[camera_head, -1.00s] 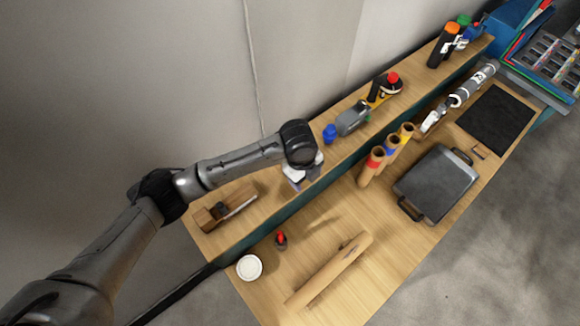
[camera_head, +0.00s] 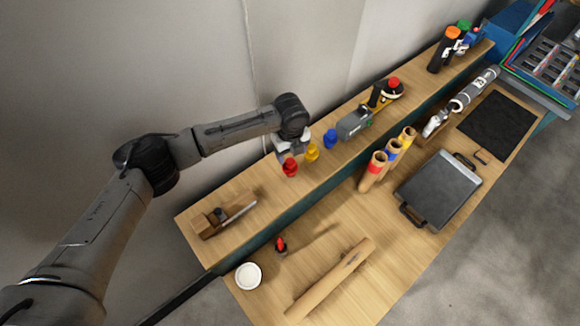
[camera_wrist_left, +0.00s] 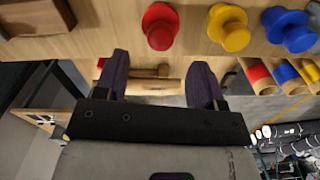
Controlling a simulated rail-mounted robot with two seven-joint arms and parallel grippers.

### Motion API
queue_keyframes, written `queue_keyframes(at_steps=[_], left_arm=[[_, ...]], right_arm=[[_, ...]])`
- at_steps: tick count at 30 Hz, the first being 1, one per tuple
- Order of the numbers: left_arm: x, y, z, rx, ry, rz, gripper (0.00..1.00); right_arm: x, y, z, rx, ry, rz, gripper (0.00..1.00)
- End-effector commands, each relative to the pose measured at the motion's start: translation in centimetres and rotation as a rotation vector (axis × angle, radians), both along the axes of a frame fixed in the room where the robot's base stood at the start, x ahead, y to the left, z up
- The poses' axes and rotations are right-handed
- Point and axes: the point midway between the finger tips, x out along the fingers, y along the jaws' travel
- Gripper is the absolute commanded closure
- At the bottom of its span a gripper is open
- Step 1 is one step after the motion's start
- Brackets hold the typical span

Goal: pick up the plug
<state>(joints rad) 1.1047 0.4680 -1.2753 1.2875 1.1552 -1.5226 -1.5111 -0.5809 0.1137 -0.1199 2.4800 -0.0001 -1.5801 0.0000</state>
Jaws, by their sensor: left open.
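Three plugs stand in a row on the raised wooden shelf: a red plug (camera_head: 290,168), a yellow plug (camera_head: 312,152) and a blue plug (camera_head: 330,138). My left gripper (camera_head: 290,152) is open and empty, above the shelf close to the red and yellow plugs. In the left wrist view, the gripper's two dark fingers are spread (camera_wrist_left: 159,60). The red plug (camera_wrist_left: 160,26) shows beyond the fingertips, roughly centred between them. The yellow plug (camera_wrist_left: 229,27) and blue plug (camera_wrist_left: 288,28) are to its right. My right gripper does not show.
A wooden plane (camera_head: 222,215) lies at the shelf's near end. A grey tool (camera_head: 354,122) stands beyond the blue plug. The lower bench holds a white round container (camera_head: 248,275), a long wooden roll (camera_head: 330,280), coloured tubes (camera_head: 374,168) and a dark tray (camera_head: 437,188).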

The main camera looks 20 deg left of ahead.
Motion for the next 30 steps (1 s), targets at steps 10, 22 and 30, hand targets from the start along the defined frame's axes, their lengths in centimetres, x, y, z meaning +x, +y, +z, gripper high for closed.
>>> queue_keyframes(at_steps=[10, 22, 30], left_arm=[[0.1, 0.1, -2.1, 0.002, 0.002, 0.001, 0.37], [0.3, 0.4, -6.2, 0.001, 0.001, 0.001, 0.37], [0.3, 0.4, -6.4, 0.0, 0.0, 0.001, 0.39]], right_arm=[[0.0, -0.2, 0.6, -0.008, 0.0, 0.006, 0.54], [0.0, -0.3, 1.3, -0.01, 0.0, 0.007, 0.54], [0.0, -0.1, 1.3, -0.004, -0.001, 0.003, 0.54]])
